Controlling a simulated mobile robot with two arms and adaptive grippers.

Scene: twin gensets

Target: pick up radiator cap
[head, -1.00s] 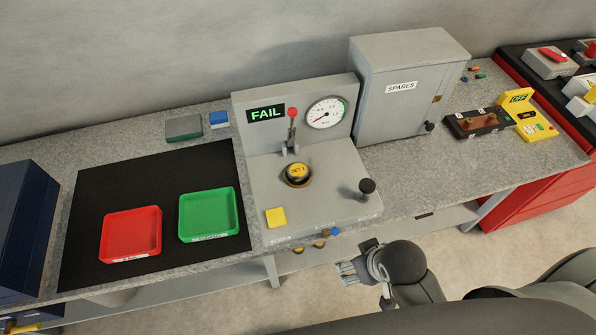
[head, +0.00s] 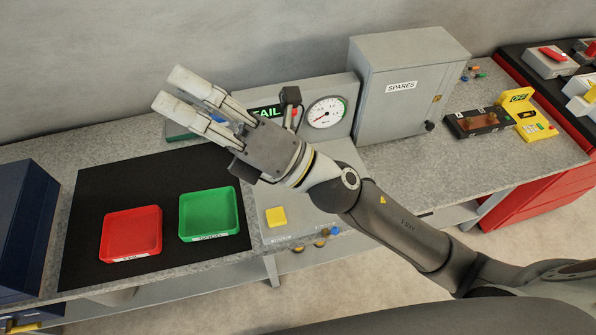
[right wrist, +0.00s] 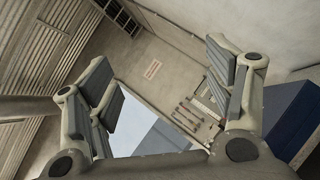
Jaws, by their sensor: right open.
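A round yellow and black cap marked SET, on the grey test stand (head: 335,149) a moment ago, is now hidden behind my right arm; I take it for the radiator cap. My right gripper (head: 171,88) is raised above the bench, left of the stand's gauge, pointing up and left. Its fingers are apart and nothing is between them. In the right wrist view the open fingers (right wrist: 158,60) face walls and ceiling; no cap shows there. My left gripper is not in view.
A red tray (head: 131,233) and a green tray (head: 208,214) sit on a black mat (head: 100,190). A grey SPARES cabinet (head: 400,90) stands right of the stand. A yellow pad (head: 276,217) lies at the stand's front left.

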